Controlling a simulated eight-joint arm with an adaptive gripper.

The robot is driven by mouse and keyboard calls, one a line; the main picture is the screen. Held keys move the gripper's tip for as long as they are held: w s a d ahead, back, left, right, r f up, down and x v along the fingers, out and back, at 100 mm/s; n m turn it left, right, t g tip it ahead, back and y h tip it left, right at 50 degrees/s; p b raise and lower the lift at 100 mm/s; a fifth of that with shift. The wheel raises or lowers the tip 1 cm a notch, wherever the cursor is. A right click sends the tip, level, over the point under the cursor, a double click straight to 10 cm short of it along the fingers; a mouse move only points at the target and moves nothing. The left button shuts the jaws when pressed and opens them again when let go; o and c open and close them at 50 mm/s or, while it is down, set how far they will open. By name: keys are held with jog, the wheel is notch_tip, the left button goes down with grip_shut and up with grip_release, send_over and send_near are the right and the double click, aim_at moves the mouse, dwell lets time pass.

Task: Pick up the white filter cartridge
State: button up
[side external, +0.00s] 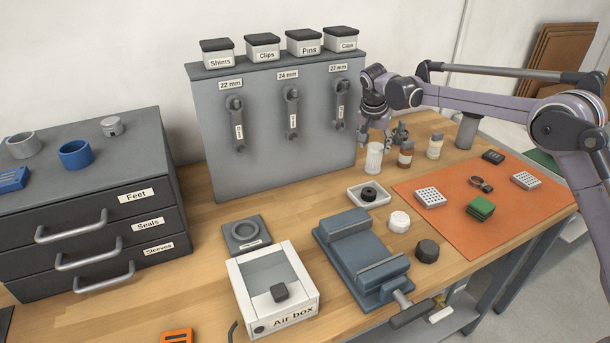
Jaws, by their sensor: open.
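A white ribbed cylinder (374,159), which looks like the white filter cartridge, stands upright on the wooden bench in front of the grey tool panel. My gripper (376,142) points down just above it, with its fingers apart near the cylinder's top. No finger is clearly seen touching the cylinder. The gripper is open and appears to hold nothing. The gap between fingertips and cylinder is too small to judge.
A brown bottle (406,154) and a pale bottle (435,146) stand close to the right. A white tray (383,188) with a dark ring lies in front. The grey panel (228,172) rises behind to the left. A blue-grey vise (345,249) and orange mat (453,236) are nearer.

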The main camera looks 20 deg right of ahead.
aim_at(375, 157)
jog(key=shift+x, duration=3.85)
jog(key=shift+w+d+r, duration=0.1)
jog(key=shift+r, duration=0.05)
jog(key=c, duration=1)
